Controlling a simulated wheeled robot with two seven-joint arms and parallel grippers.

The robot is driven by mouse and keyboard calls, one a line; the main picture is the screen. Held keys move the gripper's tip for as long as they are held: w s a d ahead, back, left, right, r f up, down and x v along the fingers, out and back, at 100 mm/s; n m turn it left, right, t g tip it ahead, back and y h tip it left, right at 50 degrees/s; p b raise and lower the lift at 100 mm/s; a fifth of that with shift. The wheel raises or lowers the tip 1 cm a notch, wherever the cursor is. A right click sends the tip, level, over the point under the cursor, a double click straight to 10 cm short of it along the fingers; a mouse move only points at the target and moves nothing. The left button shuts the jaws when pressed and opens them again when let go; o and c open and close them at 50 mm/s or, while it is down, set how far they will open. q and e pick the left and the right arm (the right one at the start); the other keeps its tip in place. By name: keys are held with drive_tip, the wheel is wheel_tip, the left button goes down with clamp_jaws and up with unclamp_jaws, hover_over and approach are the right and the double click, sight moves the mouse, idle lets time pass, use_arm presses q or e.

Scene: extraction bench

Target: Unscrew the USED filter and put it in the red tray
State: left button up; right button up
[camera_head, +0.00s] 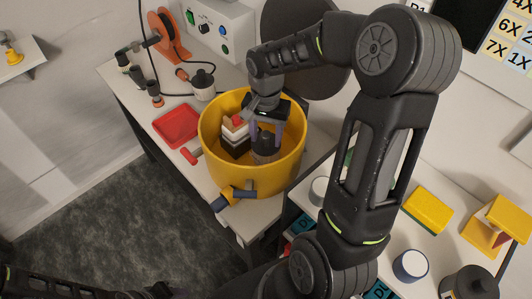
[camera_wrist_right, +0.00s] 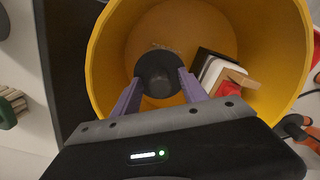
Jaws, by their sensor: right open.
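A dark round-topped filter (camera_head: 264,152) stands inside the yellow pot (camera_head: 227,170); no USED label can be read on it. My right gripper (camera_head: 266,128) reaches down into the pot with its jaws open. In the right wrist view the purple fingers of the right gripper (camera_wrist_right: 156,78) lie on either side of the dark filter (camera_wrist_right: 158,70); whether they touch it I cannot tell. The red tray (camera_head: 178,126) is on the bench left of the pot and looks empty. My left gripper is not seen; only dark arm parts show at the lower left.
A black, white and red-topped block (camera_head: 235,135) sits in the pot beside the filter. A blue-and-yellow valve (camera_head: 236,196) juts from the pot's front. A yellow sponge (camera_head: 427,210) lies at right.

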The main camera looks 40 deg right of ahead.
idle(0.3)
drive_tip(key=m+b, duration=0.1)
drive_tip(key=m, duration=0.2)
drive_tip(key=shift+f, duration=0.15)
drive_tip(key=m+b, duration=0.1)
drive_tip(key=m, duration=0.2)
drive_tip(key=shift+m, duration=0.3)
drive_tip(key=m+b, duration=0.1)
drive_tip(key=m, duration=0.7)
drive_tip(key=shift+c, duration=0.3)
clamp_jaws()
